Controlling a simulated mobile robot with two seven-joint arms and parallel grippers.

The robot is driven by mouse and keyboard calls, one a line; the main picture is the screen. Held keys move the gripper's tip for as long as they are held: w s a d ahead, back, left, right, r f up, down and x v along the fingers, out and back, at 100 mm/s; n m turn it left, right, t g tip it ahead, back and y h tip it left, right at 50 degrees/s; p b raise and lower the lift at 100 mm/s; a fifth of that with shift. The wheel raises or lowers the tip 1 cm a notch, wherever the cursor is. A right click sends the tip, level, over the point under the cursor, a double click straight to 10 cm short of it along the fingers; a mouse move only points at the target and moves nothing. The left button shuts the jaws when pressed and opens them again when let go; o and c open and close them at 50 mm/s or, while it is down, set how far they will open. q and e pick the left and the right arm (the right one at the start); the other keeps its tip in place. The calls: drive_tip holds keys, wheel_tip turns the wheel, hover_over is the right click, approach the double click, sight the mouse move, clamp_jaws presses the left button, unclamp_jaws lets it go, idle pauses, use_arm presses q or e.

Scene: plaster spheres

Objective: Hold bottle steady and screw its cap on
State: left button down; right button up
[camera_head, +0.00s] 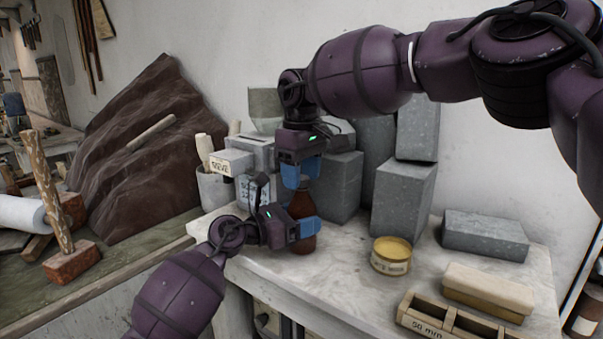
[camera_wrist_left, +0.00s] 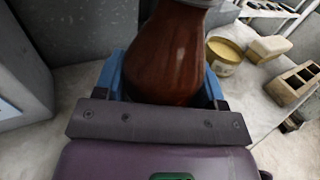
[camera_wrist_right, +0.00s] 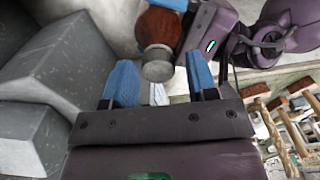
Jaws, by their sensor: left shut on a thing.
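The brown bottle (camera_head: 302,245) stands upright near the table's left front part. My left gripper (camera_head: 306,228) is shut on its body from the side; the left wrist view shows the bottle (camera_wrist_left: 168,58) between the blue fingers. My right gripper (camera_head: 300,172) is directly above the bottle, pointing down. In the right wrist view its blue fingers are apart, with a gap on both sides of the grey cap (camera_wrist_right: 158,64). The cap sits at the bottle's top, at about the fingertips. How far it is screwed on cannot be seen. In the head view the right gripper hides the cap.
Grey blocks (camera_head: 402,200) stand close behind and right of the bottle. A yellow tin (camera_head: 391,256) and a wooden compartment tray (camera_head: 455,328) are on the table (camera_head: 345,262) to the right. A white pot with tools (camera_head: 213,188) stands left. The tabletop between bottle and tin is clear.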

drive_tip(key=shift+w+d+r, duration=0.1)
drive_tip(key=shift+r, duration=2.15)
drive_tip(key=shift+c, duration=0.3)
